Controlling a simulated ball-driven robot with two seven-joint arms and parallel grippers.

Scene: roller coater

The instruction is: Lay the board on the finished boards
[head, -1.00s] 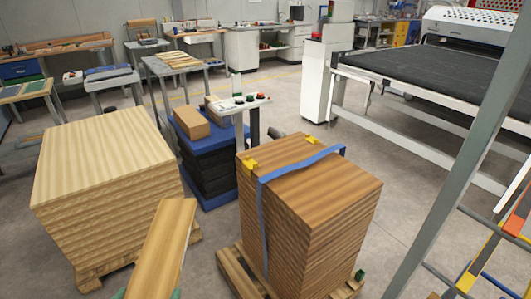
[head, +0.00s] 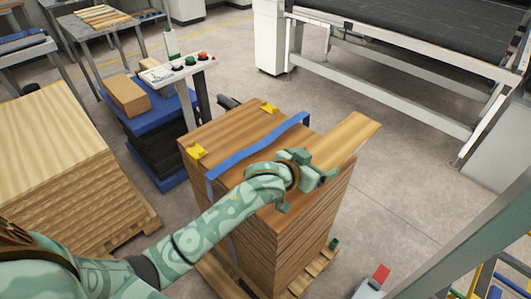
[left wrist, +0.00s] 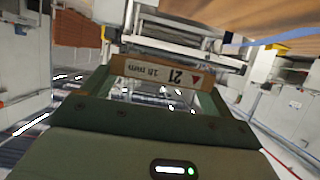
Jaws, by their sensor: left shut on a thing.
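The board (head: 346,138) is light brown and shows in the head view over the right rear part of the finished boards (head: 232,134). Those form a tall, darker brown stack. My left gripper (head: 308,170) is shut on the board's near end, above the stack's top. The board's far end sticks out past the stack's edge. I cannot tell whether it touches the stack. In the left wrist view a board end (left wrist: 165,77) shows upside-down print and a red triangle. My right gripper is not in view.
A blue strap (head: 258,147) crosses the finished stack, with yellow corner pieces (head: 196,151) at its edge. A pale stack (head: 45,140) stands left. A control stand (head: 180,70) is behind, and a grey post (head: 440,240) is at right.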

